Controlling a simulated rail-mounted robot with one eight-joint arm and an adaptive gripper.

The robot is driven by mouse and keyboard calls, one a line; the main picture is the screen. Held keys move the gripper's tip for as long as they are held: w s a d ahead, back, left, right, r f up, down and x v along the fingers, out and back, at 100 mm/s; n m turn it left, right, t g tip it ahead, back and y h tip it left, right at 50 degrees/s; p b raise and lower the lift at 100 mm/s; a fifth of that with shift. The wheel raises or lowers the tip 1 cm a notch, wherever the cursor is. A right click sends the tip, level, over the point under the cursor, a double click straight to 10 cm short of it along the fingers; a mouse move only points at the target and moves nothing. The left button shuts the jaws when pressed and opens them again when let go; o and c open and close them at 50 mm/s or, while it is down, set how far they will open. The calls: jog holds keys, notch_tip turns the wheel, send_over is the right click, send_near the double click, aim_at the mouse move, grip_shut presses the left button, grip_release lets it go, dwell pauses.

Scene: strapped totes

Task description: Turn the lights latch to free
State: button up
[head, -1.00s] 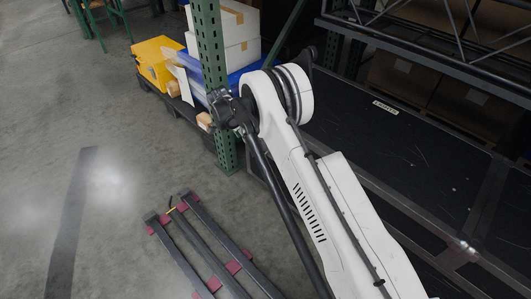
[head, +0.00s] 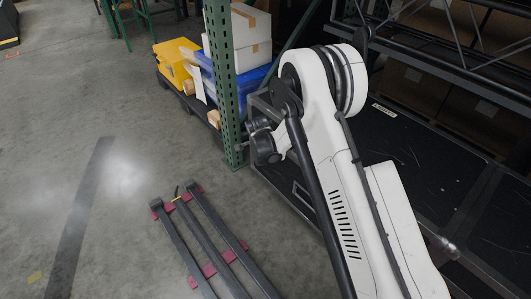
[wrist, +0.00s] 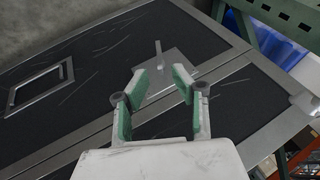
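A black case (wrist: 85,62) with metal edges fills much of the wrist view. Between and beyond my fingertips, a grey metal plate with a thin upright bar, seemingly the latch (wrist: 158,52), sits on the case near a metal seam. My gripper (wrist: 160,76) is open and empty, its green-padded fingers apart. The fingers overlap the plate in the picture; I cannot tell whether they touch it. In the head view the black case's lid (head: 420,150) carries a small white label (head: 384,110), too small to read.
A green rack post (head: 221,85) stands left of my arm. Behind it are a yellow bin (head: 174,60), a blue tote (head: 252,76) and white boxes (head: 238,40). A metal truss (head: 450,55) runs above the case.

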jog(key=b+x, duration=0.2)
jog(key=x, duration=0.5)
jog(key=shift+f, duration=0.2)
grip_shut()
